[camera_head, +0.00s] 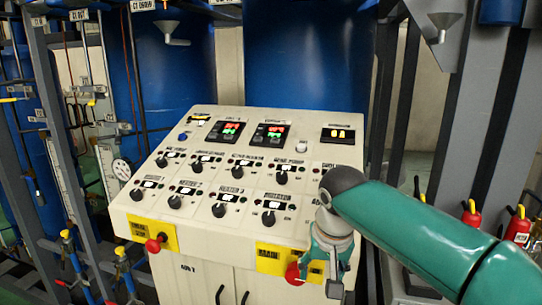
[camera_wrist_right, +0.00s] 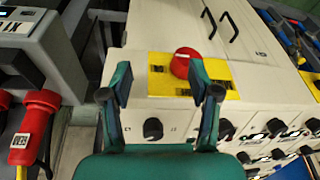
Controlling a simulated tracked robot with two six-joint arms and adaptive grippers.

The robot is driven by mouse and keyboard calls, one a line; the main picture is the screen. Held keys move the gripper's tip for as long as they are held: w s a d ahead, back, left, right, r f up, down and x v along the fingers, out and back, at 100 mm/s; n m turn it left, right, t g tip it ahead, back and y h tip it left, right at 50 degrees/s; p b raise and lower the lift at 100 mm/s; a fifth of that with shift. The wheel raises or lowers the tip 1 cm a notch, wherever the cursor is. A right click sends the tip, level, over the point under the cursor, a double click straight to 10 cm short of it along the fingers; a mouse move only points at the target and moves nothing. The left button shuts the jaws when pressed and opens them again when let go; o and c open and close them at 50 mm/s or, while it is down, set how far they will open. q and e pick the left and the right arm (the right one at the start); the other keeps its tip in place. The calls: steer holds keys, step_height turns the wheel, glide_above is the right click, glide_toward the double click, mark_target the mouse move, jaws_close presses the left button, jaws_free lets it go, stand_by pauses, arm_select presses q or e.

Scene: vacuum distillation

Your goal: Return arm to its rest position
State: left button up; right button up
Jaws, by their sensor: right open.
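My right arm (camera_head: 425,230), green with a grey joint, comes in from the right in the head view and ends over the front right corner of the control panel (camera_head: 235,225). My right gripper (camera_head: 322,275) points down there, and in the right wrist view (camera_wrist_right: 160,88) its two fingers are apart with nothing between them. Just beyond the fingers is a red mushroom button (camera_wrist_right: 182,64) on a yellow plate (camera_wrist_right: 158,86). In the head view the gripper partly covers this button (camera_head: 294,273). I cannot tell whether the gripper touches it. My left gripper is not in view.
The sloped panel carries several black knobs and lit displays (camera_head: 270,134). A second red button (camera_head: 154,245) sits at its front left. Blue tanks (camera_head: 290,65) and grey frame posts (camera_head: 490,100) stand around it.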

steer(key=s+f+n+g+y, duration=0.1)
steer(key=s+f+g+y, duration=0.15)
steer(key=f, duration=2.45)
steer(key=s+d+f+m, duration=0.1)
steer(key=s+f, duration=0.7)
steer(key=s, duration=0.3)
steer(key=s+d+f+m+y, duration=0.1)
steer(key=s+f, duration=0.8)
steer(key=s, duration=0.2)
steer(key=shift+d, duration=0.15)
stand_by(1.6)
